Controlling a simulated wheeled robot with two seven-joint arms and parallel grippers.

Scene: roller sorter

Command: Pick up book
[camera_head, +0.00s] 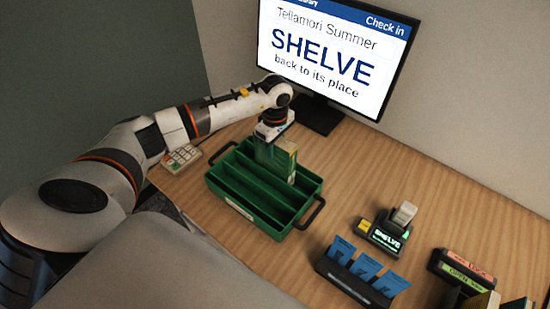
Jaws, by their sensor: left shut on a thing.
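A green book with a pale yellowish side (284,160) stands upright at the back right part of a green crate (244,217) with long dividers. My left gripper (272,133) comes down from above at the book's top edge and is shut on it. The fingertips are small and partly hidden by the gripper body. The book's lower end is hidden behind the crate's walls, so I cannot tell whether it touches the crate floor. The rest of the crate's slots look empty. My right gripper is not in view.
A monitor (330,50) reading "SHELVE back to its place" stands behind. A keypad (182,158) is left of the crate. A small scanner device (385,236), a holder with blue cards (352,276) and dark trays (464,270) are at right. Bare table lies between crate and scanner.

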